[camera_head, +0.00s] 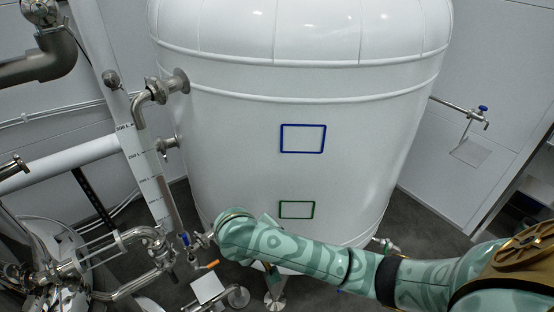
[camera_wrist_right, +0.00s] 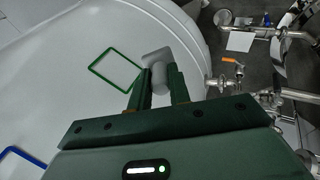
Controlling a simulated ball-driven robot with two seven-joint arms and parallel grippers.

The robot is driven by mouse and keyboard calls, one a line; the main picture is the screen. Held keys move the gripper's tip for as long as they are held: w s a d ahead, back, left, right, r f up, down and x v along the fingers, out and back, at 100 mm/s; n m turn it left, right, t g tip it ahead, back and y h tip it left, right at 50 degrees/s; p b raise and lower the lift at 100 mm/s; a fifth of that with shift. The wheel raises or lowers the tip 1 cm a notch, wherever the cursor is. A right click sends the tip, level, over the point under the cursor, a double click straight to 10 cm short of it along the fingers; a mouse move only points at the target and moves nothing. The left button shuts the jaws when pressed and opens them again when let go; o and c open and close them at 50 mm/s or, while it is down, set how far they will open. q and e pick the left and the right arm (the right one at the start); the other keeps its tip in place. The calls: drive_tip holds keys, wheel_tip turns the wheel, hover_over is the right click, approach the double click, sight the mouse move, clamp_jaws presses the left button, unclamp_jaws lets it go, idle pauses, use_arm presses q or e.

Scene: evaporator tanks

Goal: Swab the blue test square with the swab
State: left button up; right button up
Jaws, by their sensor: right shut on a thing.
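The blue test square (camera_head: 302,152) is a blue outlined rectangle on the white tank's curved wall, upper middle in the head view. Part of a blue outline (camera_wrist_right: 27,156) shows at the lower left of the right wrist view. My right gripper (camera_wrist_right: 158,82) is shut on the swab (camera_wrist_right: 157,58), a grey cylinder with a flat pale pad at its far end. The pad is near the tank wall, beside the green square; I cannot tell whether it touches. In the head view, my arm hides the right gripper and swab. My left gripper is out of view.
A green outlined square (camera_head: 296,218) is below the blue one on the tank (camera_head: 230,120). Pipes and valves (camera_head: 150,92) stick out at the tank's left. An orange-handled valve (camera_wrist_right: 232,61) is right of the swab. The wall in front of the blue square is clear.

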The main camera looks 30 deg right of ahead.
drive_tip(key=d+r+n+t+h+p, duration=0.25)
drive_tip(key=r+t+p, duration=0.4)
drive_tip(key=r, duration=0.35)
drive_tip(key=d+r+n+t+h+p, duration=0.25)
drive_tip(key=r+t+p, duration=0.25)
drive_tip(key=r+p, duration=0.4)
drive_tip(key=shift+w+a+b+x, duration=0.1)
drive_tip(key=shift+a+b+x, duration=0.1)
drive_tip(key=shift+x, duration=1.15)
drive_tip(key=shift+w+a+b+x, duration=0.1)
drive_tip(key=shift+b+x, duration=0.1)
drive_tip(key=shift+x, duration=1.15)
drive_tip(key=shift+b+x, duration=0.45)
drive_tip(key=shift+x, duration=0.6)
drive_tip(key=shift+r, duration=0.2)
